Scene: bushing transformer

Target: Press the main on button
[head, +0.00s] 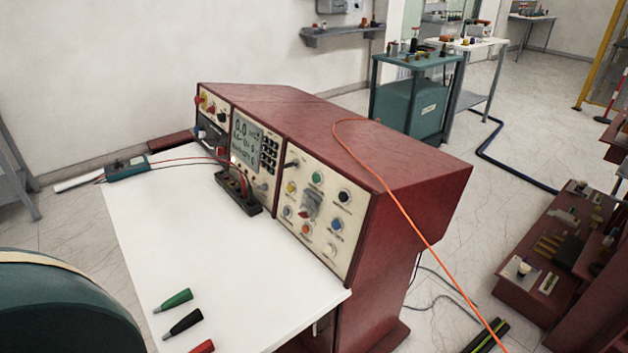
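A dark red console (345,125) stands on a white table (190,225). Its right cream panel (302,172) faces left and toward me and carries several round buttons around a central dial. A green button (317,177) is at the top, with a black button (345,196) to its right and a yellow button (291,187) to its left. Lower are a blue button (337,225), an orange button (306,230) and a pale button (330,249). The labels are too small to read, so I cannot tell which is the main on button. Neither of my grippers is in view.
A lit display (246,139) and red knobs are further left on the console. Green (174,299), black (184,322) and red probes lie near the table's front. An orange cable (405,207) hangs over the console's right side. A large rounded teal shape fills the lower left.

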